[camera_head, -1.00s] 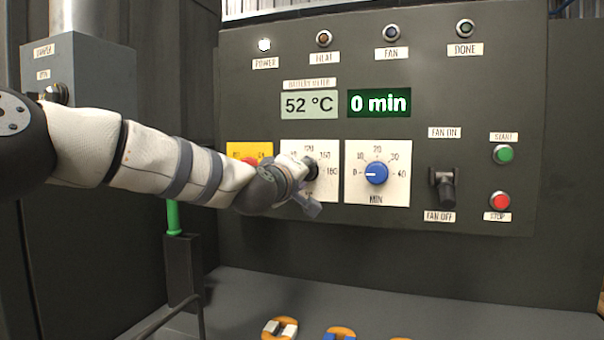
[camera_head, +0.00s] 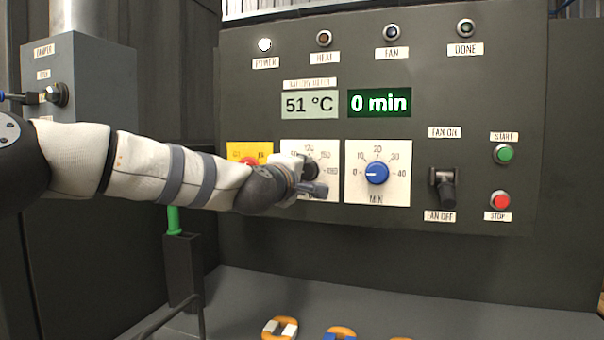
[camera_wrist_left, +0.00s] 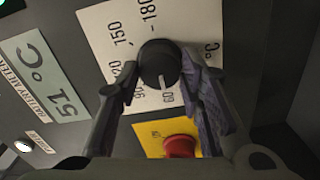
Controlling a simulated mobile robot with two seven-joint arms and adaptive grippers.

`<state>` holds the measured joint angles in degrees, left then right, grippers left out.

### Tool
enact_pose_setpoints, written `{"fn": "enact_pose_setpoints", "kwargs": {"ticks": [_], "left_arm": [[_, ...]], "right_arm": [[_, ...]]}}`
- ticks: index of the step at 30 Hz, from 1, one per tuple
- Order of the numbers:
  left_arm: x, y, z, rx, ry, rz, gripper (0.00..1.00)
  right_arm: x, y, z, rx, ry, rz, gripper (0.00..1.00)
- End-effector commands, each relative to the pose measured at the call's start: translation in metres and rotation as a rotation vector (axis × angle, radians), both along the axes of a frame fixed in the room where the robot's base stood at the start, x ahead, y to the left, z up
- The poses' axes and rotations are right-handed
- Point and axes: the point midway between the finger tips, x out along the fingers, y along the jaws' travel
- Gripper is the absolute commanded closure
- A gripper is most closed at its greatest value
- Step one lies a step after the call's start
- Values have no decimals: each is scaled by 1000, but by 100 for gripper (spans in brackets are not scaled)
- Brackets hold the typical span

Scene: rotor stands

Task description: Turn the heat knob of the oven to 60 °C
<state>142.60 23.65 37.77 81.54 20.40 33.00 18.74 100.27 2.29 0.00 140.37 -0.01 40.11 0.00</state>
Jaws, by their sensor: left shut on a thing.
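The heat knob (camera_wrist_left: 158,58) is black and sits on a white dial plate (camera_wrist_left: 105,22) marked in °C. My left gripper (camera_wrist_left: 160,68) is shut on this knob, one finger on each side. The knob's white pointer line faces the mark that reads 60 in the left wrist view. In the head view the knob (camera_head: 311,168) is partly covered by my left gripper (camera_head: 308,182). The oven's temperature display (camera_head: 309,104) reads 51 °C. My right gripper is not in view.
Right of the heat dial is a blue minute knob (camera_head: 376,173). A red button (camera_wrist_left: 180,146) on a yellow plate (camera_wrist_left: 150,130) is close to my gripper. A black fan switch (camera_head: 444,188), green start button (camera_head: 502,154) and red stop button (camera_head: 500,201) are further right.

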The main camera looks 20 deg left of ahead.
Motion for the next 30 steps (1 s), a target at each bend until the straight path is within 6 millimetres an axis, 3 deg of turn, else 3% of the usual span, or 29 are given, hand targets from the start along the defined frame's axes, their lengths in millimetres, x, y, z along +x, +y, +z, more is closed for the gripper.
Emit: {"fn": "enact_pose_setpoints", "kwargs": {"ticks": [8, 9, 12, 23, 30], "left_arm": [[0, -1, -1, -4, 3, -2, 94], [0, -1, -1, -4, 3, -2, 64], [0, -1, -1, -3, 1, -2, 46], [-8, 0, 0, -1, 1, -2, 46], [-68, 2, 1, -2, 0, -4, 46]], "right_arm": [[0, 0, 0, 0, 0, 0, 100], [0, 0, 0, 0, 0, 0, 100], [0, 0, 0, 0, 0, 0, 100], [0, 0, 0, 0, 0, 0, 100], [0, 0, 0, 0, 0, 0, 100]]}}
